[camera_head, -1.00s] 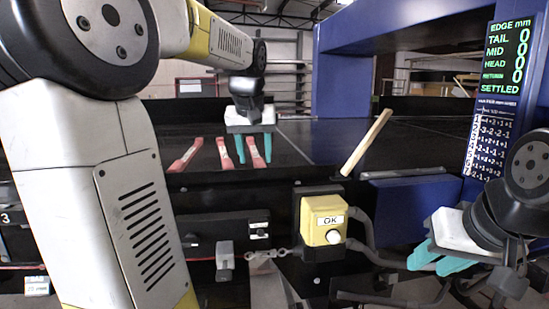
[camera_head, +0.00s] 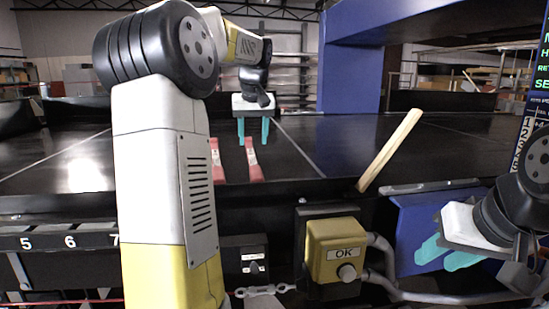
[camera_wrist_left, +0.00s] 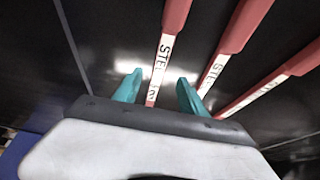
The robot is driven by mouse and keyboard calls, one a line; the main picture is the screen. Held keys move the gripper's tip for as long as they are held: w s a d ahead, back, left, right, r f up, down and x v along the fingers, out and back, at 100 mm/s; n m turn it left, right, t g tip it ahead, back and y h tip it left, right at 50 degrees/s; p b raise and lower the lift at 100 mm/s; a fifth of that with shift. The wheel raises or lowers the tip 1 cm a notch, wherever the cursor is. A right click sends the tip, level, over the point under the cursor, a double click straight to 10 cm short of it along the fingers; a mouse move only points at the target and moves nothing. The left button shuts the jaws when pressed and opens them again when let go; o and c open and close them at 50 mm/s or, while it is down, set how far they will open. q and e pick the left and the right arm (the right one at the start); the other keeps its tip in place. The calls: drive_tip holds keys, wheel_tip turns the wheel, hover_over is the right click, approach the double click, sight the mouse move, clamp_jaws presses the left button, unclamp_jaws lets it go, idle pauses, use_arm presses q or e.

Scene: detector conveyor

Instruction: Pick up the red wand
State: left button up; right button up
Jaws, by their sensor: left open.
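Red wands with white lettered labels lie side by side on the dark conveyor. In the head view I see one (camera_head: 217,163) beside my left arm and another (camera_head: 252,163) to its right. The left wrist view shows three: a left one (camera_wrist_left: 176,14), a middle one (camera_wrist_left: 240,25) and a right one (camera_wrist_left: 292,66). My left gripper (camera_head: 253,138) is open and empty above the conveyor, near the right-hand wand in the head view. In the wrist view, the left wand's labelled part runs between its teal fingertips (camera_wrist_left: 160,80), without visible grip. My right gripper (camera_head: 446,256) is open and empty at right.
A pale wooden bar (camera_head: 390,150) leans up at the conveyor's near edge. A blue frame (camera_head: 350,65) rises behind. The conveyor's left stretch (camera_head: 60,160) is clear.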

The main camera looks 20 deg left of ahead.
sight(253, 159)
use_arm(q)
drive_tip(key=x, duration=0.8)
drive_tip(key=shift+w+a, duration=0.15)
drive_tip(key=shift+w, duration=0.15)
drive_tip(key=shift+r, duration=0.15)
clamp_jaws()
